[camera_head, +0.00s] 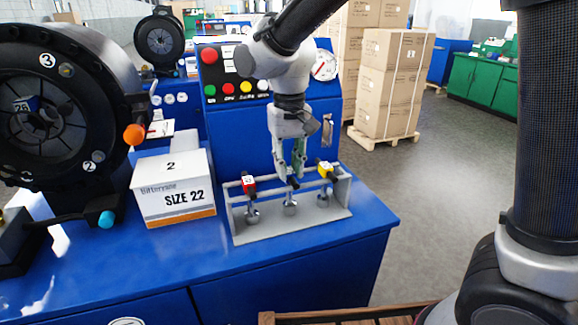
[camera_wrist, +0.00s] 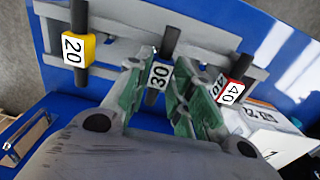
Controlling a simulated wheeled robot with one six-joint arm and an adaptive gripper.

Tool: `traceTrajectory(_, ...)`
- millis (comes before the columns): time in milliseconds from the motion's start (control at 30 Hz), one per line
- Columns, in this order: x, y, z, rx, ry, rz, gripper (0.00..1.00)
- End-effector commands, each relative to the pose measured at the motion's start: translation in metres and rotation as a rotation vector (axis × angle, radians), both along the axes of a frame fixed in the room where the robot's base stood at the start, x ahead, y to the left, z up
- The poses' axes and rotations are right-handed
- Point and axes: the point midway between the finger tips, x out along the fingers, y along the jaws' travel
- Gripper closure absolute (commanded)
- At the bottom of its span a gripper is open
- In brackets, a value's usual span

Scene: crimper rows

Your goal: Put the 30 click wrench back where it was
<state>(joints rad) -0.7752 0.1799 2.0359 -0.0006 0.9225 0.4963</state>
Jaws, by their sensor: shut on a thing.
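The 30 click wrench (camera_wrist: 158,76) has a dark handle and a white 30 label, seen between my green fingers in the wrist view. My gripper (camera_head: 298,172) is shut on it, pointing down at the middle of the grey rack (camera_head: 335,210). The round head of the 30 wrench (camera_head: 291,208) hangs level with its neighbours, at the middle place of the rack. Whether the rack bears its weight I cannot tell. The red 40 wrench (camera_head: 249,185) hangs to the left and the yellow 20 wrench (camera_head: 326,169) to the right; in the wrist view these sides are swapped.
The rack stands near the right end of the blue bench (camera_head: 290,260). A white SIZE 22 box (camera_head: 175,195) is left of it, and a large black crimper (camera_head: 60,110) further left. A blue control panel (camera_head: 235,85) rises behind. Stacked cartons (camera_head: 390,90) stand on the floor beyond.

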Motion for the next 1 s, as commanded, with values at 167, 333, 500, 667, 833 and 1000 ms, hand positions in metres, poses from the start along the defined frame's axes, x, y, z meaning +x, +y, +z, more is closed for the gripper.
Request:
traceTrajectory(167,0.000,0.000,-0.005,0.002,-0.002,0.000,1.00)
traceTrajectory(333,0.000,0.000,-0.006,0.000,-0.001,0.000,0.64)
traceTrajectory(500,0.000,0.000,-0.005,0.000,-0.001,0.000,0.55)
traceTrajectory(667,0.000,0.000,-0.005,0.000,-0.001,0.000,0.55)
traceTrajectory(833,0.001,0.001,0.009,0.003,-0.003,0.000,0.55)
traceTrajectory(1000,0.001,0.001,0.044,0.005,-0.005,0.000,0.55)
